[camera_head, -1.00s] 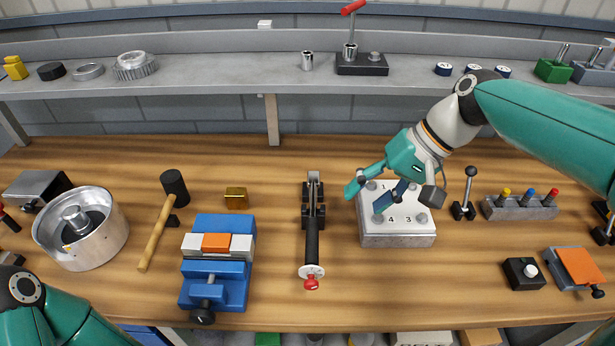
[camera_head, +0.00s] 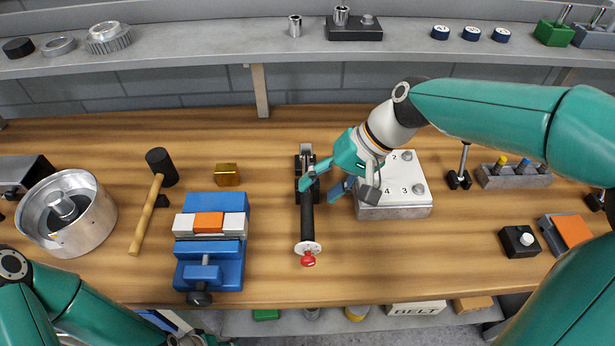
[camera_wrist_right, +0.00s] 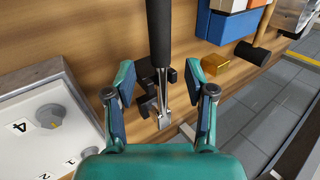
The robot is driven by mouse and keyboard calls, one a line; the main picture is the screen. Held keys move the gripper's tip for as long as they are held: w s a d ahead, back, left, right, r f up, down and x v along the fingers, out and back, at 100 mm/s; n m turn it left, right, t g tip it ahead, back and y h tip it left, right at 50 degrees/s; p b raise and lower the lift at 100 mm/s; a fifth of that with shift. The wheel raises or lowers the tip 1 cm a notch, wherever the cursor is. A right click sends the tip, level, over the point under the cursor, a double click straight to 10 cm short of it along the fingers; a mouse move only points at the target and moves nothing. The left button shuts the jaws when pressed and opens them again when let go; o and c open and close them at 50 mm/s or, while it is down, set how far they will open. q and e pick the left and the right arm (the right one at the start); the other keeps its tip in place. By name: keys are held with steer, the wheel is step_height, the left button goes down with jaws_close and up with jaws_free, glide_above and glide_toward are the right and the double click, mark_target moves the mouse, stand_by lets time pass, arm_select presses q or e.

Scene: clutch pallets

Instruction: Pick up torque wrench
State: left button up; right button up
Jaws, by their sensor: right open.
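The torque wrench (camera_head: 307,215) has a black handle, a red knob at its near end and a metal head in a black holder (camera_head: 297,170) on the bench. Its handle also shows in the wrist view (camera_wrist_right: 158,28), with the metal head end (camera_wrist_right: 164,112) pointing toward me. My right gripper (camera_head: 318,188) is open over the wrench, near where handle and holder meet. In the wrist view its fingers (camera_wrist_right: 160,72) stand on either side of the wrench, with clear gaps; nothing is gripped. My left arm shows at the lower left, its gripper out of frame.
A numbered white block (camera_head: 396,212) with metal studs stands close right of my right gripper. A blue vise (camera_head: 222,262), a golden block (camera_head: 228,175) and a mallet (camera_head: 150,208) lie to the left. Bare bench lies between vise and wrench.

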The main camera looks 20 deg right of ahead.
mark_target(311, 201)
steer(key=x, duration=0.2)
steer(key=s+x, duration=0.1)
steer(key=x, duration=0.1)
steer(key=shift+a+f, duration=0.3)
steer(key=shift+w+a+f, duration=0.1)
steer(key=shift+a+f, duration=0.05)
steer(key=shift+f, duration=0.15)
steer(key=shift+c, duration=0.4)
jaws_close()
steer(key=shift+r, duration=0.1)
